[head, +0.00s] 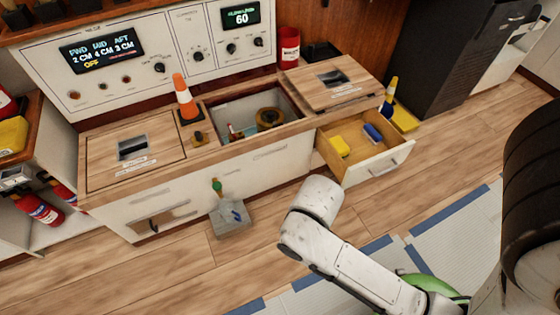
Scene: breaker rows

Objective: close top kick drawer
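A drawer (362,164) stands pulled out at the right end of the white and wood cabinet. Its front is white with a silver handle (382,170), and its inside is bare wood. A yellow block (339,146) and a blue item (373,132) lie in it. I see no label that tells whether this is the top kick drawer. My white arm comes up from the lower right, and its bent joint is in front of the cabinet, to the lower left of the drawer in the picture. My gripper does not show.
An open hatch (240,104) in the cabinet top holds a brown roll (269,119). An orange cone (186,101) stands on the top. A grey box (231,217) sits on the floor before the cabinet. A yellow-topped bottle (389,93) is behind the drawer.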

